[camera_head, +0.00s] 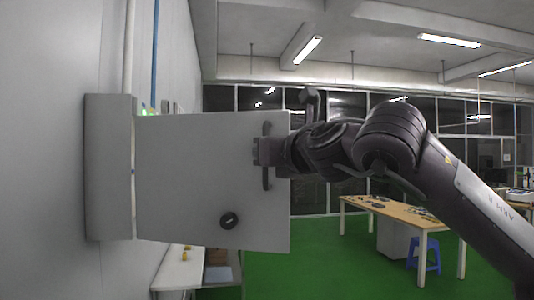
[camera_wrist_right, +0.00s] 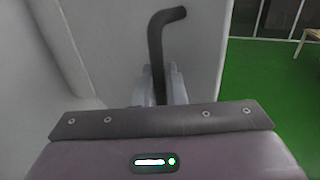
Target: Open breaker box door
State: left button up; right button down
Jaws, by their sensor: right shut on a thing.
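The grey breaker box (camera_head: 108,170) is fixed to the wall at the left of the head view. Its door (camera_head: 195,185) stands swung out from the wall, with its outer face toward me. My right gripper (camera_head: 262,151) is shut on the handle. In the right wrist view the handle (camera_wrist_right: 157,50) rises between the two fingers (camera_wrist_right: 160,88), its bent top end showing above them. My left gripper is not in view.
A wooden table (camera_head: 400,208) with small items and a blue stool (camera_head: 428,252) stand at the right. A white bench (camera_head: 180,272) runs along the wall below the door. The green floor (camera_head: 330,255) between them is clear.

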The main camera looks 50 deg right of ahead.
jog(key=c, duration=1.7)
grip_release()
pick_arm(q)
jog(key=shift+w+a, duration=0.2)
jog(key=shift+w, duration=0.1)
pick_arm(e)
jog(key=shift+o, duration=0.5)
jog(key=shift+w+a, duration=0.1)
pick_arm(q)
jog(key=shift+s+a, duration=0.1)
